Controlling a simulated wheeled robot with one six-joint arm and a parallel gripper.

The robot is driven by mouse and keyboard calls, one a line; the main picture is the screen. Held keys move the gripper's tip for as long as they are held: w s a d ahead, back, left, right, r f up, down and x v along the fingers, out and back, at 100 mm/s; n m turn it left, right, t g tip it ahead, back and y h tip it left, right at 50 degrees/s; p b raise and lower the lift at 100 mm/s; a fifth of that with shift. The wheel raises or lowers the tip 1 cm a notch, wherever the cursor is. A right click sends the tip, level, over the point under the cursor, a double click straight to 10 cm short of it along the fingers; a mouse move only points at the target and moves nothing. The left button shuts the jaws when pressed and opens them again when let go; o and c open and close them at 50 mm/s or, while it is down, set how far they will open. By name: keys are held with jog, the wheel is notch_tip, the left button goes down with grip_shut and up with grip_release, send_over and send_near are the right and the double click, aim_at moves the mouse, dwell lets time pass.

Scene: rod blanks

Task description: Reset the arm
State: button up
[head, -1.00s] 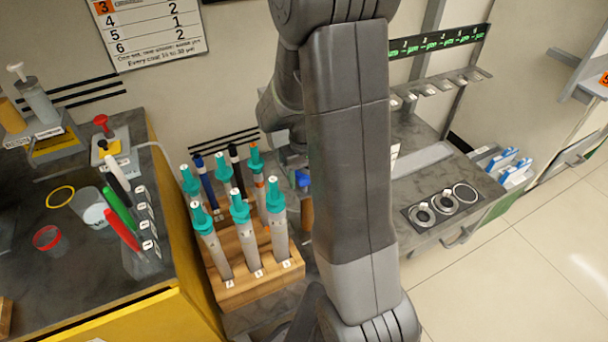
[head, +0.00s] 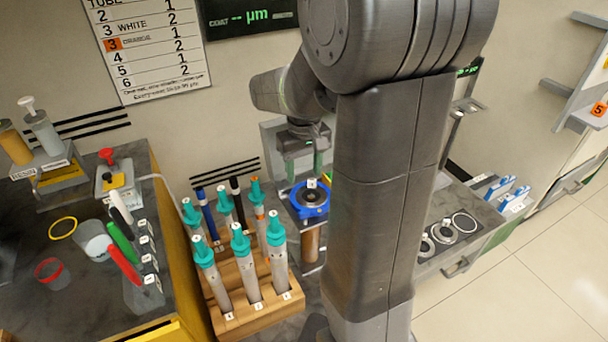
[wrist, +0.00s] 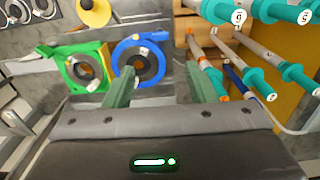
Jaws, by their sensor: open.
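My gripper (head: 304,160) hangs behind my upper arm in the head view, above and behind the blue ring fixture (head: 311,200). Its two green fingers are apart with nothing seen between them. In the wrist view my gripper (wrist: 158,82) is also open and empty. The blue ring fixture (wrist: 124,50) shows there just beyond the left finger, with a green square fixture (wrist: 72,52) to its left. My arm is bent, and its large dark link hides part of the bench in the head view.
A wooden rack (head: 264,311) holds several teal-capped rods beside my arm. Ring gauges (head: 445,231) lie right of my arm. Open floor (head: 540,270) is at right.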

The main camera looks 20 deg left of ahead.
aim_at(304, 211)
notch_tip(304, 211, down, 14)
jog(key=shift+f+b, duration=0.1)
jog(key=shift+b, duration=0.9)
jog(key=shift+n, duration=0.3)
jog(key=shift+r, duration=0.2)
